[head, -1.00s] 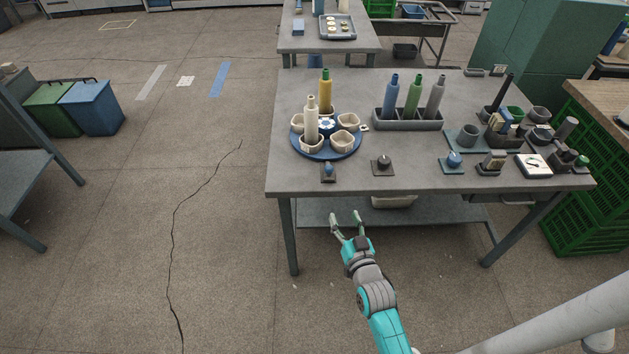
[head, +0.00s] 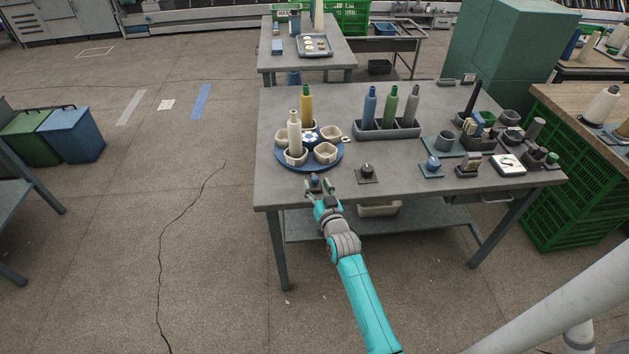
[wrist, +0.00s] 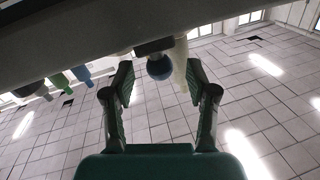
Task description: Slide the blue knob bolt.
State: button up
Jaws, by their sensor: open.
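The blue knob bolt (head: 315,180) is a small blue knob on a dark mount at the table's front edge, in front of the blue turntable. In the wrist view its round blue knob (wrist: 159,67) shows against the dark mount, centred between my fingertips. My gripper (head: 319,187) is open at the front edge, right at the bolt in the head view, and partly covers it. In the wrist view my gripper (wrist: 158,85) has a finger on either side of the knob, with gaps on both sides. I cannot tell whether the fingertips reach around it.
The blue turntable (head: 338,160) with cups and bottles stands just behind. A dark knob on a square plate (head: 367,171) sits to the right, and another blue knob (head: 433,163) farther right. A grey rack (head: 387,130) holds bottles.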

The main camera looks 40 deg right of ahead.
jog(key=shift+x, duration=1.4)
grip_shut()
